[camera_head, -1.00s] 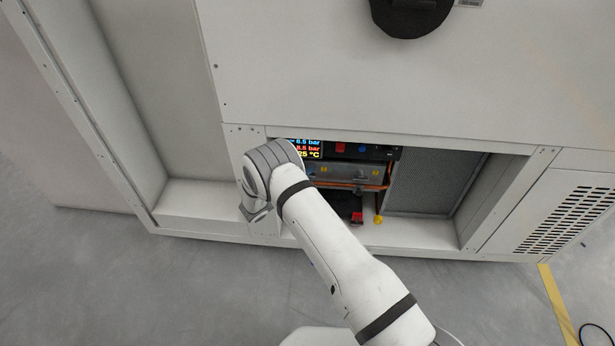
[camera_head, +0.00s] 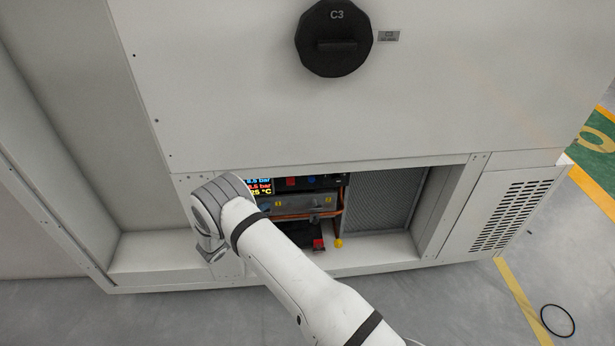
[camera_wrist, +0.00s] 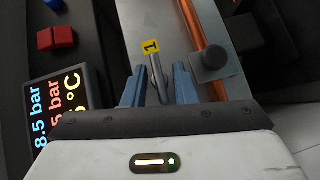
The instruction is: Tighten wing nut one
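In the wrist view the yellow label "1" (camera_wrist: 151,46) sits on a grey metal plate. Just below it a slim grey metal piece with narrow wings, which looks like wing nut one (camera_wrist: 156,78), stands out from the plate. My gripper (camera_wrist: 159,84) has its two blue fingers apart, one on each side of this piece. Gaps show between the piece and the fingers, so it is not gripped. In the head view label "1" (camera_head: 278,204) shows in the lower bay, right of my wrist. My arm hides most of the gripper there.
A display (camera_wrist: 55,110) with bar and °C readings is at the left. A dark round knob (camera_wrist: 210,62) and a copper pipe (camera_wrist: 206,40) lie close right of the fingers. The bay sits below a panel with a black C3 dial (camera_head: 334,38). A mesh panel (camera_head: 385,212) fills the bay's right.

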